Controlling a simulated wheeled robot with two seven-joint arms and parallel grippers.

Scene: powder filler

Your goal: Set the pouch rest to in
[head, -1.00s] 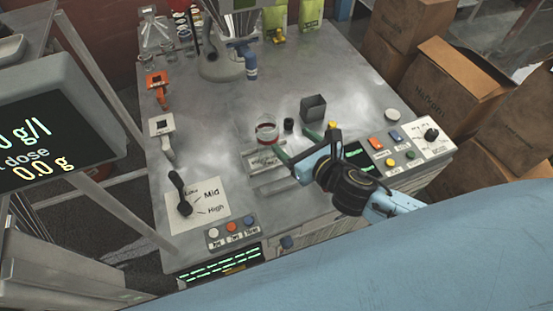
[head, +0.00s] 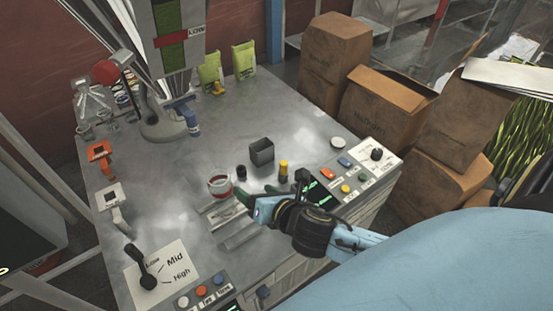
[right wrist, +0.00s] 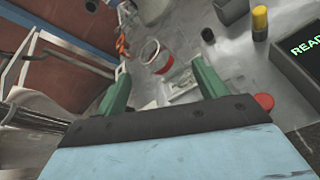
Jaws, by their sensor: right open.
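A pale labelled metal plate (head: 222,212) lies at the table's front, left of my right gripper. A plain grey metal bar (head: 240,236) lies just in front of it. I cannot tell for sure which is the pouch rest, and the label is too small to read. My right gripper (head: 258,193) is open and empty, with its green fingers above the table near the plate. In the right wrist view the fingers (right wrist: 160,75) stand wide apart, with the plate (right wrist: 178,88) showing between them. My left gripper is not in view.
A glass cup with red contents (head: 221,184) stands just behind the plate. A black knob (head: 241,172), a grey square bin (head: 262,152) and a yellow-topped post (head: 283,170) stand close by. A button panel (head: 352,180) is to the right. A lever dial (head: 147,272) is front left.

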